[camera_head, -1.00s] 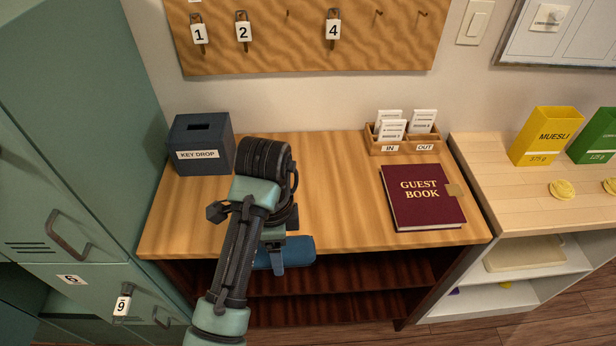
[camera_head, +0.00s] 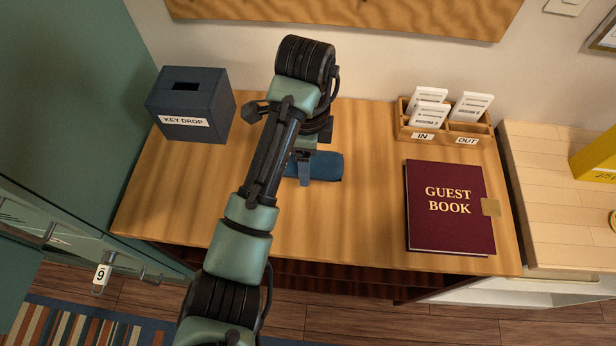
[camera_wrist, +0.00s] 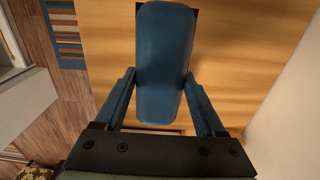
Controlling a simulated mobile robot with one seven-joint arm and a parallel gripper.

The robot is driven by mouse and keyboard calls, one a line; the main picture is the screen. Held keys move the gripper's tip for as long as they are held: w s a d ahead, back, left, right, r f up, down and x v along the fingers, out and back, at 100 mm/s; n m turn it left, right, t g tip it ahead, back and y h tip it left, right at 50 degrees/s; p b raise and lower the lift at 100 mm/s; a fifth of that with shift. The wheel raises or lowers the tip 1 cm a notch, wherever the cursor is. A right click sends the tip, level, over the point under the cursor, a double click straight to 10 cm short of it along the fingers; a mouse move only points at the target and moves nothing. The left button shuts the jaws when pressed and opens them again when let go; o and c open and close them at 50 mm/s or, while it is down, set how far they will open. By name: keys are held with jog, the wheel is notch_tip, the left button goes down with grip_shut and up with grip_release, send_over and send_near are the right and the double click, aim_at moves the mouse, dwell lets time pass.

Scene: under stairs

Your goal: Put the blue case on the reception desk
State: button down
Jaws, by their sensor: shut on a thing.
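The blue case (camera_head: 322,166) is a small rounded oblong over the middle of the wooden reception desk (camera_head: 370,225). My gripper (camera_head: 304,168) is shut on it. In the wrist view the case (camera_wrist: 164,60) lies between the two fingers of my gripper (camera_wrist: 160,92), with the desk top (camera_wrist: 240,50) below it. A dark patch shows at the case's far end. My arm hides part of the case in the head view. I cannot tell whether the case touches the desk or hangs just above it.
A dark blue key drop box (camera_head: 190,103) stands at the desk's back left. A red guest book (camera_head: 449,207) lies at the right, with a wooden in/out card holder (camera_head: 445,127) behind it.

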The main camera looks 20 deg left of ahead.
notch_tip(320, 180, down, 4)
jog(key=shift+r+b, duration=0.25)
jog(key=shift+b, duration=0.8)
jog(key=shift+f+p, duration=0.5)
jog(key=shift+f, duration=1.7)
jog(key=shift+f, duration=0.1)
grip_release()
notch_tip(320, 180, up, 12)
jog(key=p, duration=0.5)
jog(key=shift+p, duration=0.3)
